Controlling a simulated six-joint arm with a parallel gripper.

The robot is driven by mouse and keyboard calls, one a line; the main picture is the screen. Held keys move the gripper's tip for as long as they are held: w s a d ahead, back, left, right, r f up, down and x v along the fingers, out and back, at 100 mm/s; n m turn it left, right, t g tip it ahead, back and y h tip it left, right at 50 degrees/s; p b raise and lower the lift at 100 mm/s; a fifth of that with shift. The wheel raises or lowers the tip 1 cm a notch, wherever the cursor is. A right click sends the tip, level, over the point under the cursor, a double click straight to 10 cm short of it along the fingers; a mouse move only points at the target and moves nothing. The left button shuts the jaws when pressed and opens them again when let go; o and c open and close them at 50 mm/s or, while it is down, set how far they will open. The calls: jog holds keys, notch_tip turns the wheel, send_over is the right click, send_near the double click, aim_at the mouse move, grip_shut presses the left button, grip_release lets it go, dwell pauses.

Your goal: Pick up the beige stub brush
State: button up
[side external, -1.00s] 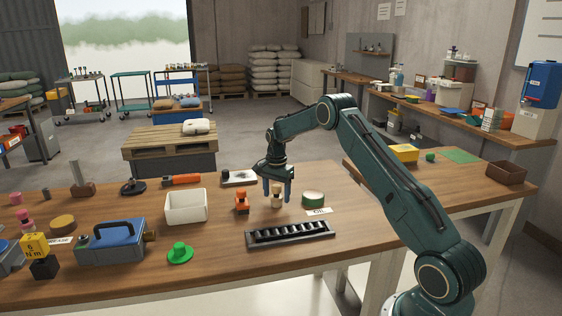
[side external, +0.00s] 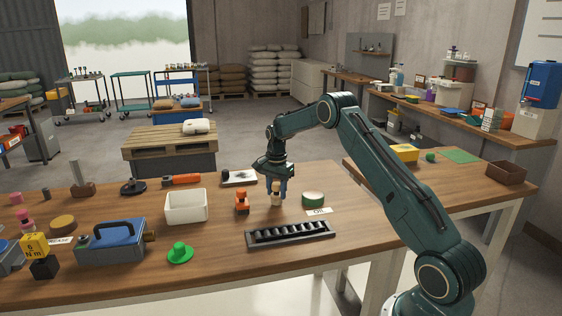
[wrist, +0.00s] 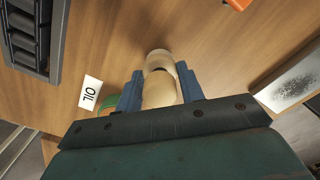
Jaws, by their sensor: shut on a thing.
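The beige stub brush (side external: 276,198) stands upright on the wooden bench (side external: 215,246), between an orange block-like item and a green-sided round tin. In the wrist view the beige brush (wrist: 159,82) sits between the two blue fingers. My gripper (side external: 276,190) points straight down over it and is shut on it, with a finger on each side. The brush's lower end appears to be at the bench top; I cannot tell whether it is touching.
The orange item (side external: 242,203) stands close on the left, and the round tin (side external: 313,199) close on the right. A black slotted rack (side external: 290,233) lies in front. A white bin (side external: 186,207) is further left. An OIL label (wrist: 90,92) lies near the tin.

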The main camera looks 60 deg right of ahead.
aim_at(276, 183)
notch_tip(276, 183, up, 19)
dwell(0.6)
dwell(0.7)
jog(key=s+a+f+n, duration=0.2)
jog(key=a+f+n, duration=0.3)
jog(key=a, duration=0.5)
jog(key=s+a+f+n, duration=0.2)
jog(key=a+f+n, duration=0.3)
jog(key=a, duration=0.5)
jog(key=s+a+f+n, duration=0.3)
jog(key=a+f+n, duration=0.1)
jog(key=a+n, duration=0.4)
jog(key=shift+a+f, duration=0.4)
jog(key=shift+a, duration=0.8)
